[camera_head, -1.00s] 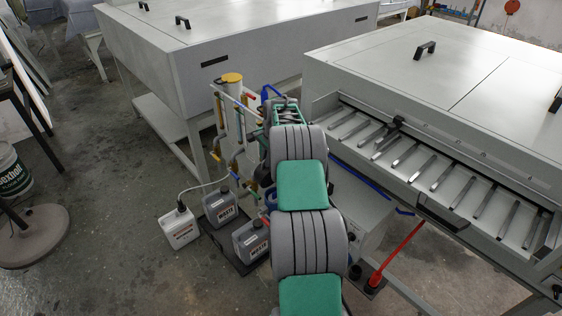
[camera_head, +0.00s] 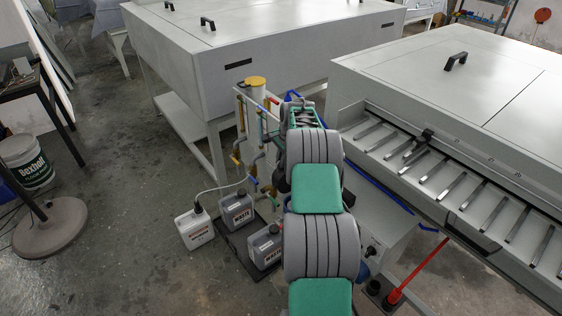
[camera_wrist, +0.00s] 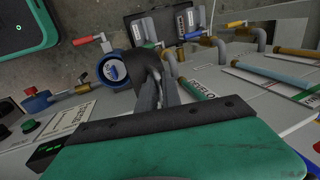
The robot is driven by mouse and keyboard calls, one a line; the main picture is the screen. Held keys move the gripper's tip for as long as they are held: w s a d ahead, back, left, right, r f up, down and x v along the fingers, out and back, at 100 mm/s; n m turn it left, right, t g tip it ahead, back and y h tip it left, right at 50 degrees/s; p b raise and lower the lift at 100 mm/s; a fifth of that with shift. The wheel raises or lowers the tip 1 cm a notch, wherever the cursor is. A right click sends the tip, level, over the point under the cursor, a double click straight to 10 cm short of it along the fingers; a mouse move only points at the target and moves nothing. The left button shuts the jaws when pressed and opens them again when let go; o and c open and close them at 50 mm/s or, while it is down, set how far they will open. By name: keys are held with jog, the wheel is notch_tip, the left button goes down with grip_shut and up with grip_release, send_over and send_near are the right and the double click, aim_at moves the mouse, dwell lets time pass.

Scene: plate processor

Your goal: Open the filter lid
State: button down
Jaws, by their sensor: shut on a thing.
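In the wrist view, the dark fingers of my gripper (camera_wrist: 148,72) reach forward from the green wrist housing and are closed. Their tips meet the right edge of a round blue lid (camera_wrist: 112,70) with a pale blue centre, which appears to be the filter lid. The fingers cover part of its rim, and I cannot tell whether it is seated or lifted. In the head view, my arm hides the gripper and the lid.
Pipes and valves with a red handle (camera_wrist: 83,41) and a yellow handle (camera_wrist: 236,25) crowd around the lid. The roller machine (camera_head: 440,75) stands at right.

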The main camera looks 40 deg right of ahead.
jog(key=c, duration=1.6)
grip_release()
jog(key=shift+s+a+f, duration=0.1)
jog(key=shift+a+f, duration=0.1)
jog(key=shift+o, duration=0.3)
jog(key=shift+s, duration=0.1)
jog(key=v, duration=0.8)
jog(key=shift+w+r, duration=0.25)
jog(key=shift+d, duration=0.1)
